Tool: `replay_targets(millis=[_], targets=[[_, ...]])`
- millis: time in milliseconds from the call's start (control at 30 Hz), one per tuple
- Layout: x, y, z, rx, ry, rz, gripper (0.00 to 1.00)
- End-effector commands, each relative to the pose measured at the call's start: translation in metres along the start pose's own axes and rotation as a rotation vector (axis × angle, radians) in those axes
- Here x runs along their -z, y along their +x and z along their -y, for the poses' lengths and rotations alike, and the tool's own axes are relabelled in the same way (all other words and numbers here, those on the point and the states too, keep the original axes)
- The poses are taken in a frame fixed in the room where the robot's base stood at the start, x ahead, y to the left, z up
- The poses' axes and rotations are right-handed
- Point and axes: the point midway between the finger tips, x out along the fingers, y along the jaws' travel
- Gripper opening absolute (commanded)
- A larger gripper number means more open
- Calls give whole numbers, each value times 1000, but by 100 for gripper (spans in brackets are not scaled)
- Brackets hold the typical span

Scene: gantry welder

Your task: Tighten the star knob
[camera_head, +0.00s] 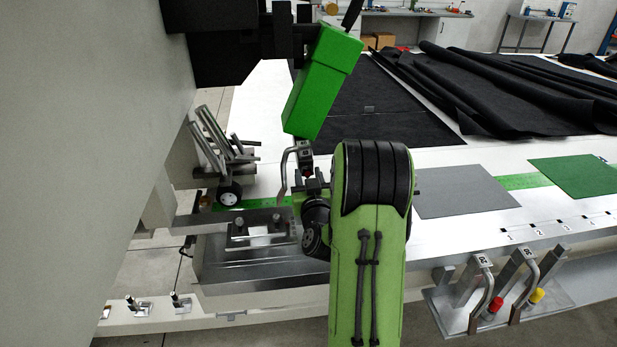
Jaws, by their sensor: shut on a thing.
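My green and black arm rises in the middle of the camera_head view and hides much of the place behind it. My gripper (311,187) is small and dark, just left of the arm's black elbow band, close under the green welding head (324,82). Its jaws are shut on a small dark part that I take to be the star knob (306,174). The knob's shape and the finger contact are too small and partly hidden to make out. A bent grey metal lever (286,172) stands just left of the gripper.
The large beige gantry (95,130) fills the left side. A wheel (228,192) and metal bars stand beside the white table (450,158). Grey (455,190) and green (580,175) sheets and black fabric (500,85) lie on it. A bracket with handles (487,290) projects at front right.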

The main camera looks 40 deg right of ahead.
Motion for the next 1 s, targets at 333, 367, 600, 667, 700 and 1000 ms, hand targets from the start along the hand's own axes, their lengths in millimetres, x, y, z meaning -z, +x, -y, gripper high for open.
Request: replay_targets(millis=[333,367,600,667,700,1000], targets=[[0,0,-1,0,253,-1,10],[0,0,-1,0,260,-1,10],[0,0,-1,-1,263,-1,10],[1,0,-1,-1,263,-2,48],[0,0,-1,-1,263,-2,54],[0,0,-1,0,262,-1,66]])
